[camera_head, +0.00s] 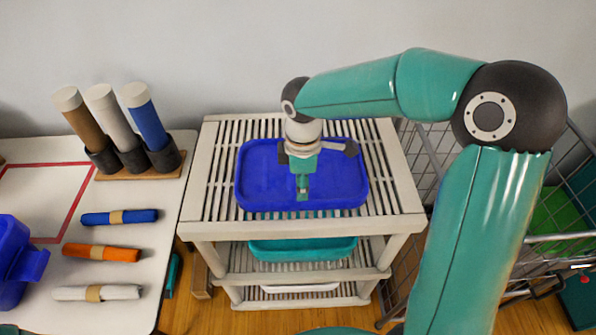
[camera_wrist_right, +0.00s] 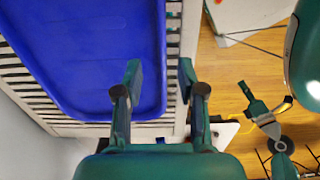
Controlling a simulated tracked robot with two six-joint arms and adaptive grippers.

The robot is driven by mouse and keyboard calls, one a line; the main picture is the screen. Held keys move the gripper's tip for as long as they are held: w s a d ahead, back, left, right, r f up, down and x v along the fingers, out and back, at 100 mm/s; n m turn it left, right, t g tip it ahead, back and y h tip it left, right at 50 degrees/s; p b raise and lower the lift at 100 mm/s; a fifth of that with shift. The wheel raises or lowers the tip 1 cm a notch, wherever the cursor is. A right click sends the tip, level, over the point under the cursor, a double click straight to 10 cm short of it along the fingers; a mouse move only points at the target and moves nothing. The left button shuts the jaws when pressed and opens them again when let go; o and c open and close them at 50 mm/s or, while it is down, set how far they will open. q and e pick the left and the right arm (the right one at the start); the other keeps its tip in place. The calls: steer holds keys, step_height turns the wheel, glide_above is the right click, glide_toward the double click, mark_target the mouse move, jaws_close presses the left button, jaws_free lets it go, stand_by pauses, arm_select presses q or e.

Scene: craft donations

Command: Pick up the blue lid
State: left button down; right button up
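The blue lid (camera_head: 265,190) lies flat, like a shallow tray with a raised rim, on top of a white slatted shelf unit. It also shows in the right wrist view (camera_wrist_right: 85,50). My right gripper (camera_head: 303,188) is over the front part of the lid, pointing down. In the right wrist view my right gripper (camera_wrist_right: 160,72) is open, with one finger over the lid and the other past its rim. I cannot tell whether a finger touches the lid. A teal gripper-like part, probably my left gripper (camera_wrist_right: 258,108), hangs at the right of that view; its fingers are unclear.
The shelf unit (camera_head: 405,195) holds a teal tray (camera_head: 300,250) lower down. The left table (camera_head: 40,200) carries a blue bin (camera_head: 12,265), rolled bundles (camera_head: 120,217) and three upright tubes (camera_head: 130,115). A wire cart (camera_head: 565,240) stands close on the right.

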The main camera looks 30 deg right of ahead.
steer(key=shift+s+f, duration=0.1)
steer(key=shift+f, duration=2.75)
jaws_close()
